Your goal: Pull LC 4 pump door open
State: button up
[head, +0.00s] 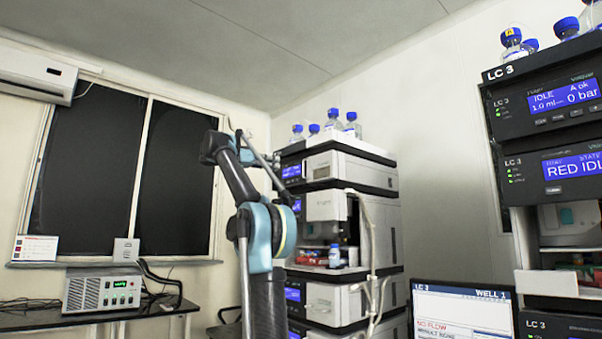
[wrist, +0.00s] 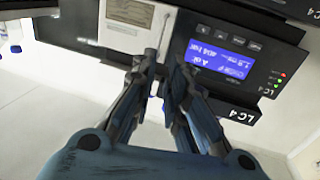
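The LC 4 pump module shows close up in the wrist view, turned nearly upside down, with a lit blue screen (wrist: 220,62) and LC 4 labels. Its pale grey pump door (wrist: 130,25) lies beside the screen and looks shut. My gripper (wrist: 165,68) is in front of the door's screen-side edge, its two dark fingers a little apart. Whether they touch the door is unclear. In the head view the LC 4 stack (head: 340,230) stands in the middle, the pump door (head: 345,168) near its top. My arm covers part of its left side; the fingertips are not clear there.
Blue-capped bottles (head: 352,125) stand on top of the stack. Pale tubing (head: 372,260) hangs down its front. The LC 3 stack (head: 545,110) is at the right, with a monitor (head: 462,310) before it. A bench instrument (head: 100,292) sits at the left.

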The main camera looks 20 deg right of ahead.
send_near(318, 167)
jog(key=w+d, duration=0.2)
jog(key=w, duration=0.1)
jog(key=w+d, duration=0.3)
jog(key=shift+r, duration=0.2)
jog(key=shift+a, duration=0.1)
jog(key=shift+c, duration=0.4)
grip_shut()
jog(key=shift+s, duration=0.1)
